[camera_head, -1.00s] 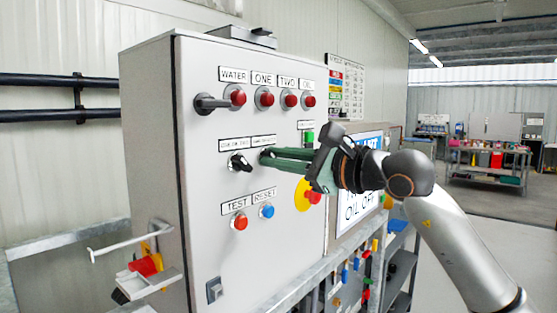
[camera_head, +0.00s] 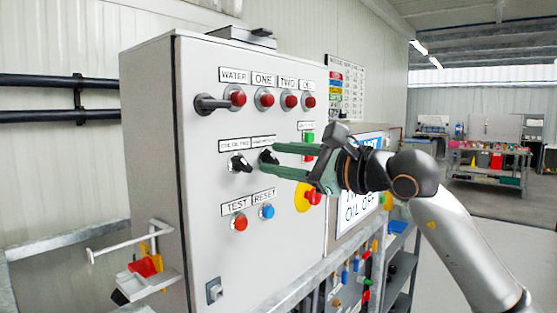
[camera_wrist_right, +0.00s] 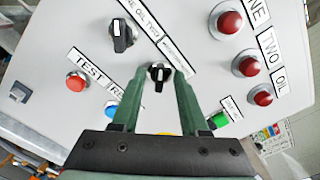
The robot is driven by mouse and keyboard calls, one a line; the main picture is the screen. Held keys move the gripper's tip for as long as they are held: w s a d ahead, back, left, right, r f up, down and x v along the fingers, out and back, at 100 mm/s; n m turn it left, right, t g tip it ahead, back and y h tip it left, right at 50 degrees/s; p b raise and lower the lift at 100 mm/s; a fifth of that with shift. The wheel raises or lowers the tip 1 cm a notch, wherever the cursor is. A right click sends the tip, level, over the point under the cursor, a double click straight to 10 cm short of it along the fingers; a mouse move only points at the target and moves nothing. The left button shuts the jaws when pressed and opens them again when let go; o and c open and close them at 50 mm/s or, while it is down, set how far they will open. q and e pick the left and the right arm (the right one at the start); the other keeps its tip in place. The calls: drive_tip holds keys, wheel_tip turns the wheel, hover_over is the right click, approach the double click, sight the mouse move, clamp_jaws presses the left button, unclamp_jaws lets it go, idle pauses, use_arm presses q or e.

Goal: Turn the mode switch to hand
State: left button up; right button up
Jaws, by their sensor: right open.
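Two black rotary switches sit side by side on the grey panel. The left switch (camera_head: 240,163) has a label that seems to read ONE OIL TWO. The right switch (camera_head: 267,157) has a label too small to read; it seems to be the mode switch. In the right wrist view its black knob with a white mark (camera_wrist_right: 159,72) shows between the fingertips. My right gripper (camera_head: 274,159) is open, with its green fingers on either side of that knob; I cannot tell whether they touch it. It also shows in the right wrist view (camera_wrist_right: 158,80). My left gripper is not in view.
Below the switches are a red TEST button (camera_head: 239,222) and a blue RESET button (camera_head: 267,212). A red emergency stop on yellow (camera_head: 303,197) lies just under my right gripper.

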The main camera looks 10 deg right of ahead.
use_arm(q)
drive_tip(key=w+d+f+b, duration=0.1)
drive_tip(key=b, duration=0.2)
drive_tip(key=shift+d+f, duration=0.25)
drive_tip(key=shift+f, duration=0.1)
use_arm(e)
drive_tip(key=v, duration=1.2)
drive_tip(key=shift+f, duration=0.1)
